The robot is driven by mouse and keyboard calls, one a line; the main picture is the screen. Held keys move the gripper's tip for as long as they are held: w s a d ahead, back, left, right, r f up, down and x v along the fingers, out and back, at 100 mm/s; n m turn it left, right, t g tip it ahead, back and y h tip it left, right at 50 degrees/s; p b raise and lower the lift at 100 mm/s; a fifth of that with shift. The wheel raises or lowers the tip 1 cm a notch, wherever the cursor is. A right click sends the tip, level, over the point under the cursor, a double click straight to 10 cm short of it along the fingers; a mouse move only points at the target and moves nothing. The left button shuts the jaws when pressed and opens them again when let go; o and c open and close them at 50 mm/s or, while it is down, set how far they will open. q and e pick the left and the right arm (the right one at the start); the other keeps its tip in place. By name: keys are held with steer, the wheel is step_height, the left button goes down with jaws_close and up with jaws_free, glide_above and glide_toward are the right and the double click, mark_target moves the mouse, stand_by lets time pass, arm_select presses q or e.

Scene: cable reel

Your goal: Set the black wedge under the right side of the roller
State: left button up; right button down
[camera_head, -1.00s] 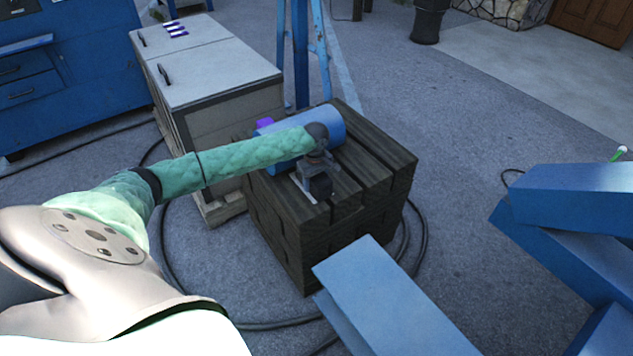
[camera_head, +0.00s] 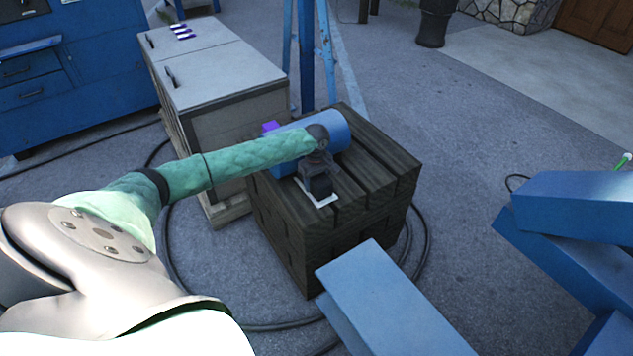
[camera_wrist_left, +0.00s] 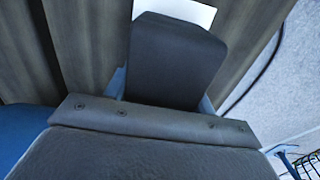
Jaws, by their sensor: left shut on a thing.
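The blue roller (camera_head: 335,130) lies on top of a dark wooden crate (camera_head: 385,165). A purple wedge (camera_head: 270,127) shows at its far left side. My left gripper (camera_head: 317,172) is over the crate top, on the near right side of the roller. It is shut on the black wedge (camera_head: 320,187), which also shows as a dark block in the left wrist view (camera_wrist_left: 175,60). A white patch (camera_head: 323,202) on the crate shows partly from under the wedge. Whether the wedge touches the crate or roller cannot be told. My forearm hides part of the roller. My right gripper is not in view.
A grey cabinet (camera_head: 215,75) stands behind the crate at left. A blue stand (camera_head: 306,50) rises behind the crate. Blue beams (camera_head: 385,300) lie at the front and right. Black cable (camera_head: 425,240) loops on the floor around the crate.

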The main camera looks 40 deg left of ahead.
arm_select(q)
steer(key=o, duration=1.5)
step_height(320, 180, up, 7)
steer(key=shift+f, duration=0.2)
steer(key=shift+r+b, duration=0.3)
steer(key=shift+r, duration=0.35)
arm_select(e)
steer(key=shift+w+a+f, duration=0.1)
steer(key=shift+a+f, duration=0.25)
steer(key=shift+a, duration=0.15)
